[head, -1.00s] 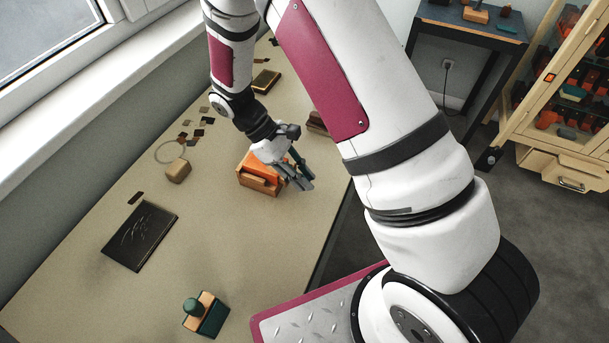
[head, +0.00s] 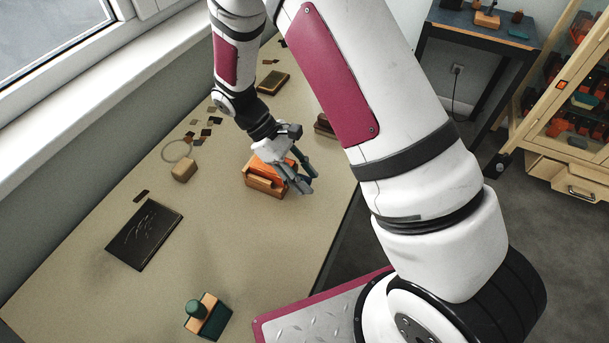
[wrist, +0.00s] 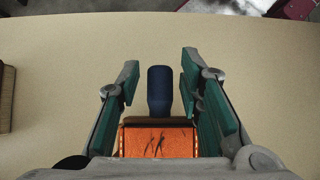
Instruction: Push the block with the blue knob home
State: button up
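An orange block with a wooden body (head: 262,185) sits on the table, partly hidden by my gripper in the head view. In the wrist view its orange face (wrist: 157,141) carries dark scratch-like marks. A dark blue knob (wrist: 159,90) stands out from the block, between my fingers. My gripper (wrist: 159,82) is open, with one green-padded finger on each side of the knob and a gap on both sides. In the head view my gripper (head: 302,180) is at the block's right side. Whether the block is seated in anything is hidden.
On the table (head: 250,240) are a black engraved plate (head: 145,235), a green-knobbed block (head: 208,318), a small tan block (head: 184,171), a cable loop and several small chips. A dark wooden piece (head: 324,125) lies behind my gripper. The table's front middle is clear.

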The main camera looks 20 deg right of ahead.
jog(key=shift+r, duration=0.1)
jog(key=v, duration=1)
jog(key=shift+w+a+r, duration=0.2)
jog(key=shift+r, duration=0.1)
jog(key=shift+w+a+r, duration=0.2)
jog(key=shift+r, duration=0.2)
